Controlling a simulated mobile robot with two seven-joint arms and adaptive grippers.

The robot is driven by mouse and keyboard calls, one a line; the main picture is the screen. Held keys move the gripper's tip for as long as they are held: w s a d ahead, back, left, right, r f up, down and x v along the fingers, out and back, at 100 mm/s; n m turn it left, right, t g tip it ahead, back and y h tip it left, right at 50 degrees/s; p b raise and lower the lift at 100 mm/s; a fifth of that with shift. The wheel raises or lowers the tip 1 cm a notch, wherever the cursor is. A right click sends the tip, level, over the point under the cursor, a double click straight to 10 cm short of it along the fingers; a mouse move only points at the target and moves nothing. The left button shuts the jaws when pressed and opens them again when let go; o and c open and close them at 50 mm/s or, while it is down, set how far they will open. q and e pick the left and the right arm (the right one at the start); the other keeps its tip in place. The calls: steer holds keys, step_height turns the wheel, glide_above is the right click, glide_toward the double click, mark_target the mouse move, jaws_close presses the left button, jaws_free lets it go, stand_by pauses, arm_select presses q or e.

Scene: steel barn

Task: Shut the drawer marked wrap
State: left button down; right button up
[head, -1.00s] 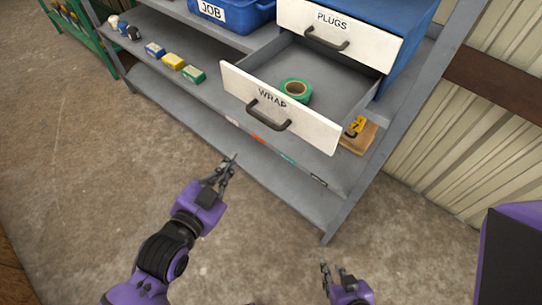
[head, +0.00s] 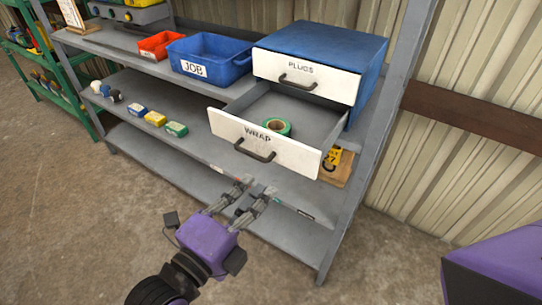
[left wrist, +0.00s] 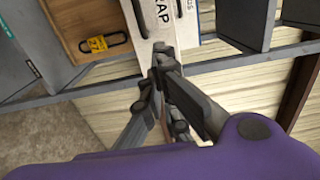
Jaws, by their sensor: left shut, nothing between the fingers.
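The wrap drawer (head: 290,154) has a white front, a dark bar handle and the word WRAP. It stands pulled out under the shut plugs drawer (head: 330,82) of the blue cabinet (head: 340,42). A green tape roll (head: 277,126) lies inside it. My left gripper (head: 257,187) is shut and empty, in front of and below the wrap drawer's front in the head view. In the left wrist view, the gripper (left wrist: 160,50) shows just below part of the drawer front (left wrist: 236,18); whether they touch is unclear. My right gripper is out of view.
A grey shelf unit (head: 345,215) holds the cabinet. A blue JOB bin (head: 215,75) and an orange bin (head: 160,45) stand left of it. Small boxes (head: 155,118) lie on the shelf below. A yellow padlock (head: 333,158) on a wooden board (head: 340,173) is by the drawer's right side.

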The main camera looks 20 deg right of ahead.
mark_target(287, 154)
arm_select(q)
steer(key=p+x, duration=0.1)
steer(key=x, duration=0.7)
steer(key=shift+w+d, duration=0.4)
steer(key=shift+d, duration=0.05)
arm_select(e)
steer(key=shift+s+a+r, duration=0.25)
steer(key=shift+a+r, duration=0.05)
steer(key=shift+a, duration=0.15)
arm_select(q)
steer(key=shift+w+d+f, duration=0.1)
steer(key=shift+w, duration=0.1)
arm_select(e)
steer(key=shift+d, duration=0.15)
